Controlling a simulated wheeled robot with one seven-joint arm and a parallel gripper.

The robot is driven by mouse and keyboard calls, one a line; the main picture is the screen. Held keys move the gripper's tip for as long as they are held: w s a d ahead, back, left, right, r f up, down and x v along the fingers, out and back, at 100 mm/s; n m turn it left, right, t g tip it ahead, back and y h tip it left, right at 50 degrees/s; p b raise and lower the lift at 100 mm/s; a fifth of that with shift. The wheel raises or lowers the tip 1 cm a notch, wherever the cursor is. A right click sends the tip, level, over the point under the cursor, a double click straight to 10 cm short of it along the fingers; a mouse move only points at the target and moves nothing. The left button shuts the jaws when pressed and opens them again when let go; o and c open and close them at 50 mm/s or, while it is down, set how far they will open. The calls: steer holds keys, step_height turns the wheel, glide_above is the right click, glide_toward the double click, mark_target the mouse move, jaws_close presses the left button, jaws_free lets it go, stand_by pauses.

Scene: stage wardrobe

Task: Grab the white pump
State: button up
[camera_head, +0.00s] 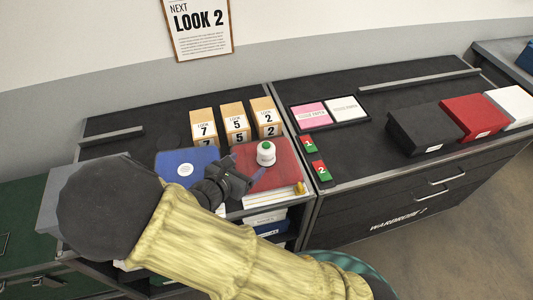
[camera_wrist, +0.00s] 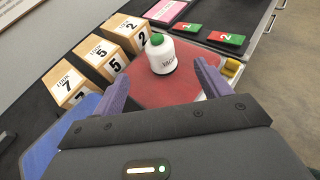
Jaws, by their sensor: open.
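A small white rounded container with a green top (camera_head: 266,154) stands upright on a red mat (camera_head: 283,176). It is the only small white upright thing here that could be the pump; I see no white shoe. It also shows in the wrist view (camera_wrist: 162,58), with dark print on its side too small to read surely. My gripper (camera_head: 243,168) is open and empty, just left of the container in the head view. In the wrist view my gripper (camera_wrist: 160,72) has its purple fingers apart, with the container ahead between them and not visibly gripped.
Several tan numbered blocks (camera_head: 236,121) stand behind the mat. A blue mat (camera_head: 177,161) lies left, partly behind my arm. A yellow piece (camera_head: 300,187) sits at the red mat's front right. Green-and-red tags (camera_head: 319,170), a card tray (camera_head: 364,113) and black, red and white boxes (camera_head: 474,117) are right.

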mark_target(263, 151)
steer(key=x, duration=0.9)
steer(key=shift+p, duration=0.35)
steer(key=shift+w+d+f, duration=0.15)
steer(key=shift+w, duration=0.15)
steer(key=shift+p+x, duration=0.7)
steer(key=shift+x, duration=1.9)
steer(key=c, duration=1.4)
step_height(263, 151, up, 10)
steer(key=shift+r+b, duration=0.1)
steer(key=shift+b, duration=0.25)
